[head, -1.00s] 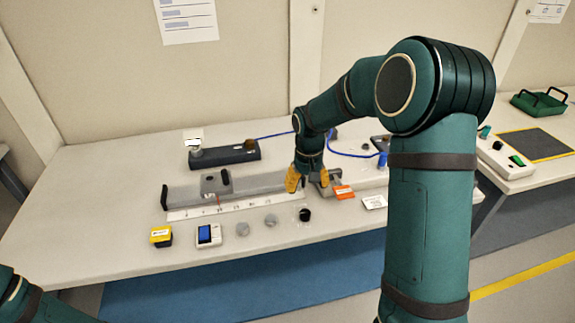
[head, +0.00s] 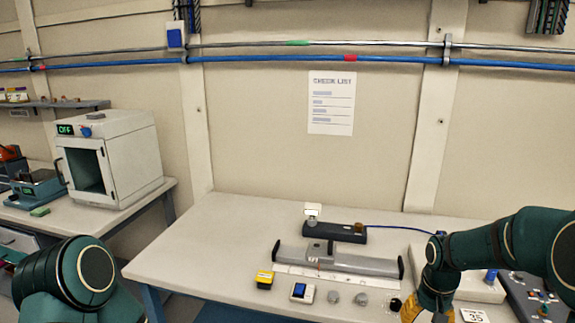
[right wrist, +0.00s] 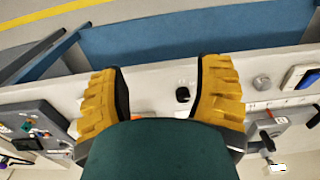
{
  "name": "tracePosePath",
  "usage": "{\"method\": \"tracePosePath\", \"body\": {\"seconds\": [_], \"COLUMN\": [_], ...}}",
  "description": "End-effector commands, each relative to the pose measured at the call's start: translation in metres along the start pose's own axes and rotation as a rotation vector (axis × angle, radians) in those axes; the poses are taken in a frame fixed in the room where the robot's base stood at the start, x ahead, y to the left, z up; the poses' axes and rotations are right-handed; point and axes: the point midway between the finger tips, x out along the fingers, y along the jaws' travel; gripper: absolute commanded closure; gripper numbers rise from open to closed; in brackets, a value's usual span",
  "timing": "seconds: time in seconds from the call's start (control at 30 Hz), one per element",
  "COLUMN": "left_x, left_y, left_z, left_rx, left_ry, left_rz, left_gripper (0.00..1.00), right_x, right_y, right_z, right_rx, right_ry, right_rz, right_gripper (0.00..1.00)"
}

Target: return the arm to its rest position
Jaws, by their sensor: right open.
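My right arm comes in from the right in the head view. Its yellow-fingered gripper (head: 428,306) hangs low over the front part of the table, right of the grey rail (head: 345,262). In the right wrist view the two yellow fingers (right wrist: 160,95) are wide apart, with nothing held between them. A small black knob-like piece (right wrist: 182,94) shows in the gap between the fingers, on the table below. My left arm shows at the lower left of the head view, but its gripper is out of the picture.
On the table (head: 200,240) stand a dark bar-shaped unit (head: 335,232), a yellow box (head: 265,279), a blue-faced meter (head: 302,292) and round grey discs (head: 333,297). A control panel (head: 535,295) lies right of my right gripper. A white oven-like box (head: 110,158) stands on the left bench.

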Motion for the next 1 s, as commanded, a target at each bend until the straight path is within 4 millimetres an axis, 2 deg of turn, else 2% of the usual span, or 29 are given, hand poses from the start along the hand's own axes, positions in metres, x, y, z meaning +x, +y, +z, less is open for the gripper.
{"method": "tracePosePath", "body": {"seconds": [0.03,0.17,0.27,0.4,0.5,0.6,0.7,0.83,1.0], "left_x": [0.000,0.000,0.000,0.000,0.000,0.000,0.000,0.000,0.000], "left_y": [0.000,0.000,0.000,0.000,0.000,0.000,0.000,0.000,0.000], "left_z": [0.000,-0.001,-0.001,0.000,0.000,0.000,0.000,0.000,0.000], "left_rx": [0.000,0.000,0.000,0.000,0.000,0.000,0.000,0.000,0.000], "left_ry": [0.001,0.001,0.002,0.001,0.001,0.001,0.001,0.001,0.001], "left_rz": [0.000,0.000,0.000,0.000,0.000,0.000,0.000,0.000,0.000], "left_gripper": [1.00,1.00,1.00,1.00,1.00,1.00,1.00,1.00,1.00], "right_x": [0.027,0.076,0.115,0.166,0.190,0.202,0.206,0.208,0.208], "right_y": [-0.017,-0.051,-0.080,-0.121,-0.143,-0.158,-0.166,-0.169,-0.169], "right_z": [0.011,0.033,0.060,0.116,0.157,0.191,0.212,0.224,0.224], "right_rx": [-0.026,-0.065,-0.089,-0.105,-0.102,-0.095,-0.088,-0.083,-0.083], "right_ry": [-0.016,-0.005,0.002,0.015,0.028,0.040,0.051,0.060,0.060], "right_rz": [-0.025,-0.091,-0.150,-0.239,-0.291,-0.326,-0.345,-0.354,-0.354], "right_gripper": [0.34,0.34,0.34,0.34,0.34,0.34,0.34,0.34,0.34]}}
